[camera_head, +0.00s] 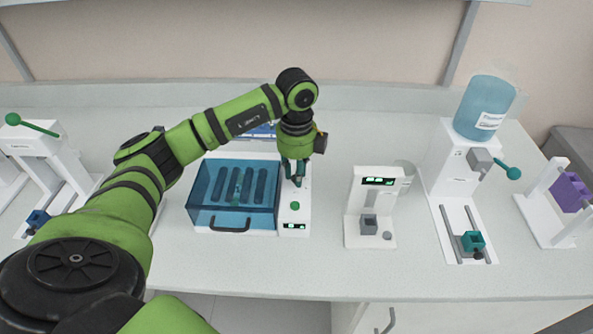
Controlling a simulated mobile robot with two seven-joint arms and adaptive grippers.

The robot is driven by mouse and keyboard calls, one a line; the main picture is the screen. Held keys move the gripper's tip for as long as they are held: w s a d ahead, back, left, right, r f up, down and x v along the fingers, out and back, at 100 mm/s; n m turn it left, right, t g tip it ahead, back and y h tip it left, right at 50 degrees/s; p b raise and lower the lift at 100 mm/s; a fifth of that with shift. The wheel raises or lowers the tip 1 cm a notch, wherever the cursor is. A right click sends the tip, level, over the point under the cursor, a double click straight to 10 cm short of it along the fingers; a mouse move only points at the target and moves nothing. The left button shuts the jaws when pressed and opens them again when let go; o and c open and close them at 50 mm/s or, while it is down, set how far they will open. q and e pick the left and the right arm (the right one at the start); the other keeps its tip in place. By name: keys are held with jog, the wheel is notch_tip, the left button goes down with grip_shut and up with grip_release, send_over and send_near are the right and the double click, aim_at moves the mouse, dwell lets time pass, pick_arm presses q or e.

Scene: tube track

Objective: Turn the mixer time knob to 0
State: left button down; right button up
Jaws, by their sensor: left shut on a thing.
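The mixer (208,222) stands at the middle of the bench, with a see-through blue lid over several tube slots. Its white control panel (303,215) is on its right side, with a round green knob (295,206) and small lit displays (294,226) at the front. My left gripper (294,180) points down over the back part of this panel, behind the visible green knob. It is shut on a knob there, mostly hidden by the fingers. I cannot read the knob's label, its angle or the display numbers. My right gripper is not in view.
A white device with a small display (377,182) stands right of the mixer. Further right are a dispenser with a blue bottle (485,107) and a white stand with a purple block (570,193). A green-levered device (35,140) is at the left. The front bench strip is clear.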

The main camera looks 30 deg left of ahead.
pick_arm(q)
jog(key=shift+f, duration=0.1)
jog(key=c, duration=1.1)
grip_release()
jog(key=shift+o, duration=0.2)
notch_tip(320, 180, up, 12)
